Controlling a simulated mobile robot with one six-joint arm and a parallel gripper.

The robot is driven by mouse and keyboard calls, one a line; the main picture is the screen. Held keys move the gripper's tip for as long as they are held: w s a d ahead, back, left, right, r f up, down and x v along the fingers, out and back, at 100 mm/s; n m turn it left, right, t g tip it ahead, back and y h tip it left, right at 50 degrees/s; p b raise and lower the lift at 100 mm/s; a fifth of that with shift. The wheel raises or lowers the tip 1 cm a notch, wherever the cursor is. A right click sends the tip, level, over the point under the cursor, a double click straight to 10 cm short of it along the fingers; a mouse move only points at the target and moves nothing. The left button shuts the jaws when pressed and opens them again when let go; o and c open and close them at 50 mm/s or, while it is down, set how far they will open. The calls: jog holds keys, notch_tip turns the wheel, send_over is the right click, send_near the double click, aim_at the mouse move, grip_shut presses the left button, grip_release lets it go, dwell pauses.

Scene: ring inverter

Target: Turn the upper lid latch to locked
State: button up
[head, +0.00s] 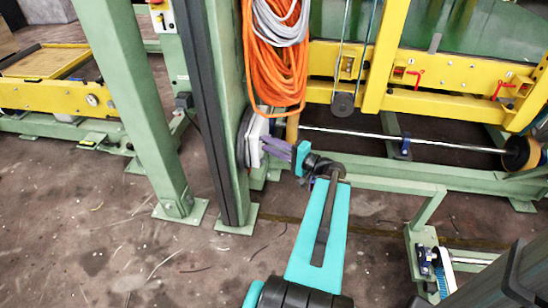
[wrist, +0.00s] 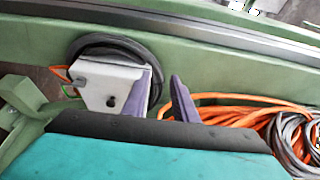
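A white box (head: 254,142) is fixed to the side of the green column. It also shows in the wrist view (wrist: 95,82), with a small dark slot or knob (wrist: 111,101) on its face. I cannot tell whether that is the upper lid latch, or how the latch is turned. My gripper (head: 268,146) has purple fingers that point left at the box, close beside it. In the wrist view the fingers of my gripper (wrist: 160,88) stand apart with nothing seen between them. The left finger overlaps the box's right edge; contact is unclear.
A black cable coil (wrist: 125,48) hangs behind the box. Orange hose coils (head: 275,65) and a grey cable hang on the column just above my gripper. A green post (head: 140,100) stands to the left. A yellow frame (head: 440,100) and a shaft are at right.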

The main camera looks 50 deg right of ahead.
jog(key=shift+s+a+r+p, duration=0.35)
jog(key=shift+s+p, duration=0.1)
jog(key=shift+p, duration=1.05)
jog(key=s+a+p, duration=0.5)
jog(key=s+p, duration=0.1)
jog(key=p, duration=0.5)
jog(key=shift+a+r+p, duration=0.15)
jog(key=shift+p, duration=0.15)
